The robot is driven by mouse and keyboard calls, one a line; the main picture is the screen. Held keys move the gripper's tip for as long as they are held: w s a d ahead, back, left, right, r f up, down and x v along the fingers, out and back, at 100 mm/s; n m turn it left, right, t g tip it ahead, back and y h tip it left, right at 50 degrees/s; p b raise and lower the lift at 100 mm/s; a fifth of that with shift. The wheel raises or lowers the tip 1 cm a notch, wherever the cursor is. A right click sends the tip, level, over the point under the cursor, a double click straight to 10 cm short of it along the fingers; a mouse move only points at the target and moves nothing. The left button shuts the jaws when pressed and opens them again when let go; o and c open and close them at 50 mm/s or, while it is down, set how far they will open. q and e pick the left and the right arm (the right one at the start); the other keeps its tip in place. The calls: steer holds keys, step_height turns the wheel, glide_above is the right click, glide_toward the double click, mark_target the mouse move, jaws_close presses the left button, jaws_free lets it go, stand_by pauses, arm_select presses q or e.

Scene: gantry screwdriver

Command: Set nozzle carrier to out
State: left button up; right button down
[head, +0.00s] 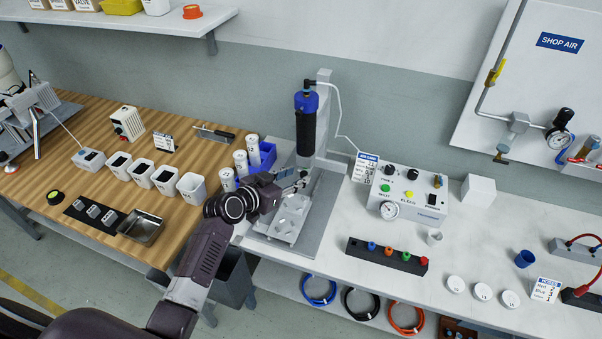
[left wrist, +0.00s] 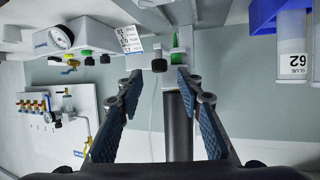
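The gantry tool (head: 306,125), with a blue cap and black body, hangs upright on a pale column (head: 323,100) above a grey base plate. My left gripper (head: 296,183) is beside the tool's lower end, over the fixture (head: 287,217). In the left wrist view, which is upside down, its blue-padded fingers (left wrist: 159,88) are spread with a gap between them. A small black knob (left wrist: 160,65) and a green nozzle-like tip (left wrist: 177,55) appear just beyond and between the fingertips. I cannot tell which part is the nozzle carrier or its position. My right gripper is not in view.
A control box (head: 407,193) with a gauge stands right of the gantry. White cups (head: 192,187), labelled bottles (head: 241,164) and a blue bin (head: 268,154) stand to the left. A black rack (head: 387,256) lies at the front right.

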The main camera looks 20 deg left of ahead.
mark_target(303, 173)
arm_select(q)
steer(key=shift+x, duration=1.6)
steer(key=shift+c, duration=0.3)
jaws_close()
